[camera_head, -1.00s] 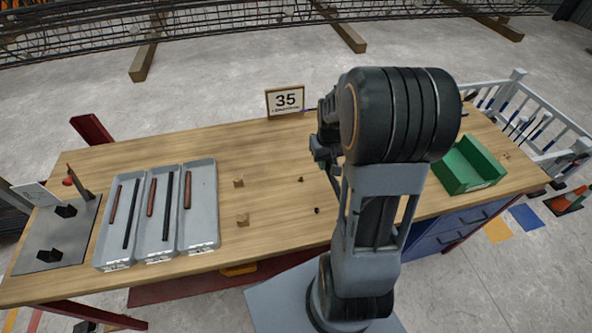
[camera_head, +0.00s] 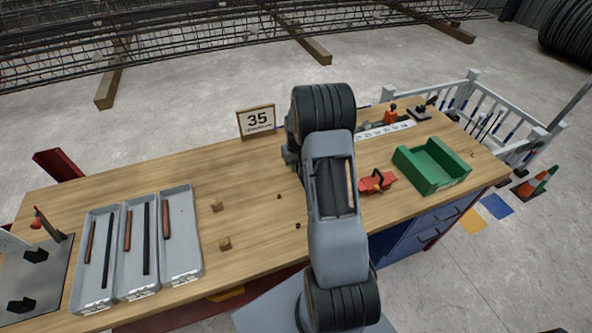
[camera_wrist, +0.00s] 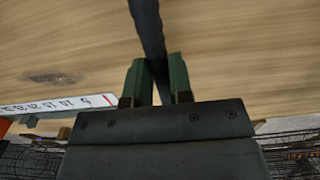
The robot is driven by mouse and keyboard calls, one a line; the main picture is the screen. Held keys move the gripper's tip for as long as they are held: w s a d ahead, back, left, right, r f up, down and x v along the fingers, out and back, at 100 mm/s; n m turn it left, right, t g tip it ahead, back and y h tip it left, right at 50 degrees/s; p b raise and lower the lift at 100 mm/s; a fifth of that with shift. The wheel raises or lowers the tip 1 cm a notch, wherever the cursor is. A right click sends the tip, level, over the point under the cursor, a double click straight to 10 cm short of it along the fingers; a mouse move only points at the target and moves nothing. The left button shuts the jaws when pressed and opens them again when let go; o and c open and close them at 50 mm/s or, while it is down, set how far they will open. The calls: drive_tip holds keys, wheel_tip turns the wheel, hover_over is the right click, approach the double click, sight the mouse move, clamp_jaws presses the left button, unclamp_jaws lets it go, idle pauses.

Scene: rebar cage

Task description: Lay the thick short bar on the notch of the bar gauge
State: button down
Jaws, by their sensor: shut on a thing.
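In the wrist view my gripper (camera_wrist: 157,88) is shut on a dark bar (camera_wrist: 148,28) that stands between its two green fingers and runs up out of the picture. The bar's full length does not show. The white strip with printed numbers, which looks like the bar gauge (camera_wrist: 65,104), lies left of the fingers, apart from the bar. It also shows in the head view (camera_head: 387,131) at the back right of the bench, partly hidden by my arm. In the head view my arm hides the gripper and the held bar. Notches are too small to make out.
Grey trays (camera_head: 180,240) with brown and dark bars lie at the left, by a metal plate (camera_head: 55,268) with black blocks. A green bin (camera_head: 432,167) and a red tool (camera_head: 376,182) are right of my arm.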

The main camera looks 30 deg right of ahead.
sight(296, 176)
drive_tip(key=shift+w+f, duration=0.25)
drive_tip(key=shift+w+d+f+p, duration=0.15)
drive_tip(key=shift+f+p, duration=0.5)
drive_tip(key=shift+f, duration=1.1)
drive_tip(key=shift+f, duration=0.1)
drive_tip(key=c, duration=1)
unclamp_jaws()
